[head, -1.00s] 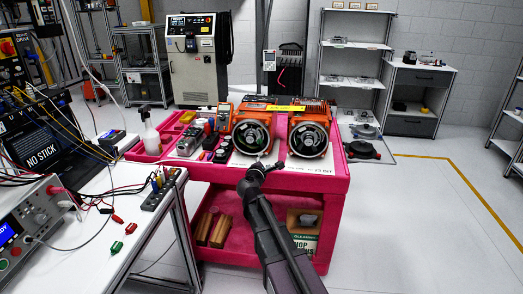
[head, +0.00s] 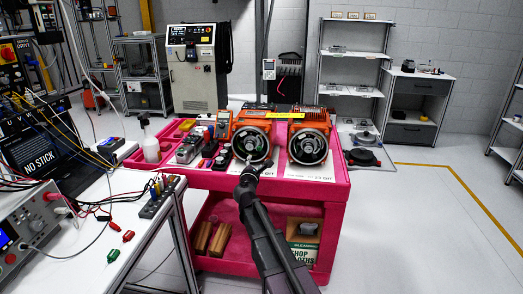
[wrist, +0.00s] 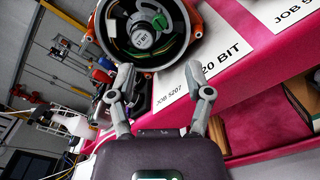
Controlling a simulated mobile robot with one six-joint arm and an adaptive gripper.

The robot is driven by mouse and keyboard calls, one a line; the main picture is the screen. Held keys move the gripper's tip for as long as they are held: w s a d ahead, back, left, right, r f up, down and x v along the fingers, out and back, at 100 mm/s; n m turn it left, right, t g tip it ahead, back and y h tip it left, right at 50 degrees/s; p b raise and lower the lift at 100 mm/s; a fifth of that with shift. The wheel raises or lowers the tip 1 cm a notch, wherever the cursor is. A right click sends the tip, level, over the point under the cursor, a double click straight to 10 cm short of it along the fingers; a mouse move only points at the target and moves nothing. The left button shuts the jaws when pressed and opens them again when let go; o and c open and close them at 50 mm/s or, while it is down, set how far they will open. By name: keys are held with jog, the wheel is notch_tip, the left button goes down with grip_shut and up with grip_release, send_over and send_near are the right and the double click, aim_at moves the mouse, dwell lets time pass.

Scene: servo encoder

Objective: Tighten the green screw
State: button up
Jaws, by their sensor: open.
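Two orange servo motors with round, open black ends sit side by side on the pink cart (head: 325,187), the left motor (head: 249,144) and the right motor (head: 308,147). My gripper (head: 252,168) is in front of the lower part of the left motor in the head view. In the wrist view my gripper (wrist: 158,95) has its two fingers spread with nothing between them. A motor's round end (wrist: 186,35) shows just beyond the fingertips, with a small green part (wrist: 160,22) inside it. I cannot tell for sure whether this is the green screw.
A white job sheet (wrist: 205,75) lies on the cart by the motor. Small tools and a spray bottle (head: 151,145) stand on the cart's left. A white bench (head: 85,255) with wires and instruments is at the left. The floor at the right is clear.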

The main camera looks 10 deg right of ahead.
aim_at(259, 149)
jog(key=x, duration=1.2)
jog(key=shift+w+f, duration=0.1)
jog(key=shift+w, duration=0.05)
